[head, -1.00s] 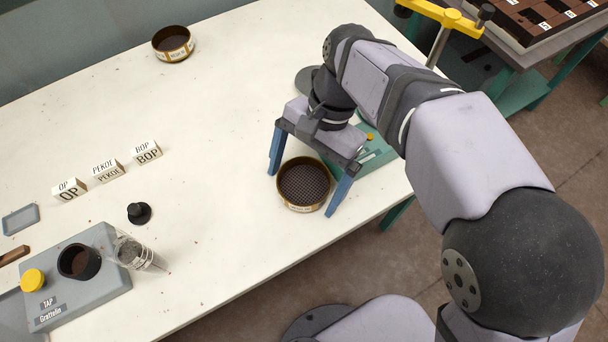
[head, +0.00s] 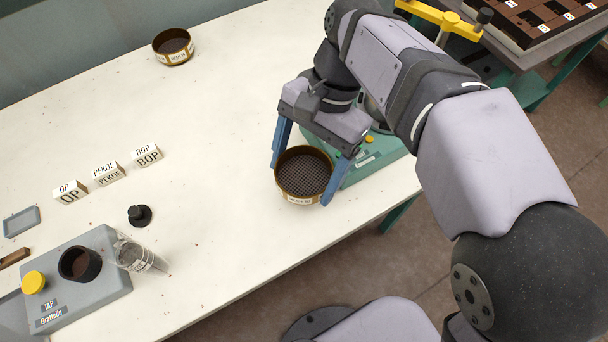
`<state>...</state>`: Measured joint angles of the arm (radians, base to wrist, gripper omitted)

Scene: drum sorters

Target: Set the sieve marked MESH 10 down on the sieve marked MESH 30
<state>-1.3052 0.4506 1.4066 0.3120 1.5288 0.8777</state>
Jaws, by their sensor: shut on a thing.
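My gripper (head: 301,184) is shut on the near sieve (head: 303,200), a round, brass-coloured ring with dark mesh. One blue finger is against its left side and the other against its right. The sieve looks level near the table's front edge; I cannot tell surely whether it is clear of the table. A second, similar sieve (head: 173,58) stands upright on the table at the far back, apart from my gripper. Both have white labels on the front, too small to read surely.
A green-topped device (head: 372,158) is just right of the held sieve. Label blocks OP (head: 70,192), PEKOE (head: 108,173) and BOP (head: 147,155), a black knob (head: 139,215) and a grey station (head: 100,290) with a clear jar (head: 138,256) are left. The table's middle is clear.

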